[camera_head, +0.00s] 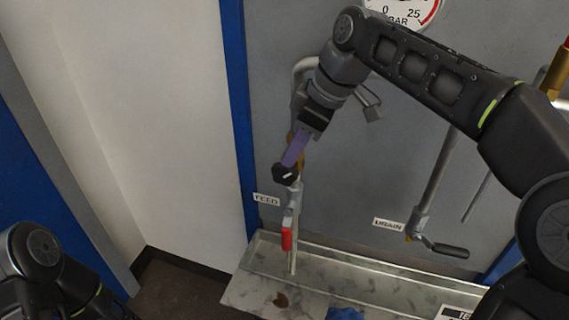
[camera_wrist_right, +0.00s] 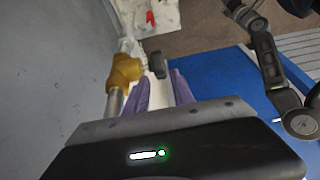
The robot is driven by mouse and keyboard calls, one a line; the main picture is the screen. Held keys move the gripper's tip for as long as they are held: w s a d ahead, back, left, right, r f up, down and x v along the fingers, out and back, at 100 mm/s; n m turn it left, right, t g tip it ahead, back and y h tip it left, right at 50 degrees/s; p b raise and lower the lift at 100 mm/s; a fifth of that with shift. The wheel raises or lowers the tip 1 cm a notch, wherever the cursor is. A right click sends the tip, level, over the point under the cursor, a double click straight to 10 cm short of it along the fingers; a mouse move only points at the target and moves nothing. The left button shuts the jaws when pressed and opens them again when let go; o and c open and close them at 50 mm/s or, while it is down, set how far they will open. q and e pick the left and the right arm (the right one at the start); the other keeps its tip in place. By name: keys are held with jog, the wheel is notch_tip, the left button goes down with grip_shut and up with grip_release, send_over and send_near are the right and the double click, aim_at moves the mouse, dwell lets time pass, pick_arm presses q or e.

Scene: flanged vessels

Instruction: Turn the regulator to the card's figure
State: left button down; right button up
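The regulator is a brass body (camera_wrist_right: 125,70) on a grey pipe with a black knob (camera_head: 285,173) bearing a pale mark. My right gripper (camera_head: 291,160) has purple fingers and reaches down to the knob, partly hiding the brass. In the right wrist view the fingers stand apart, and the knob (camera_wrist_right: 157,65) lies in line with the gap, at or just beyond the tips; contact cannot be told. A gauge (camera_head: 403,12) marked 0, 25 and BAR is cut off at the top; its needle is not seen. The card's figure is not readable. My left gripper is not clearly seen.
Below the knob hangs a red-handled valve (camera_head: 287,239) near the FEED label (camera_head: 267,199). A DRAIN label (camera_head: 388,224) and black-handled lever (camera_head: 446,250) are to the right. A stained tray (camera_head: 255,285) holds a blue cloth (camera_head: 345,314). A partly cut-off label (camera_head: 455,313) is lower right.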

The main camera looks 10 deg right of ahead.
aim_at(285, 174)
jog(key=x, duration=0.5)
jog(key=shift+w+a+f+p, duration=0.1)
jog(key=shift+f+p, duration=0.2)
jog(key=shift+p, duration=0.1)
jog(key=shift+c, duration=0.5)
grip_shut()
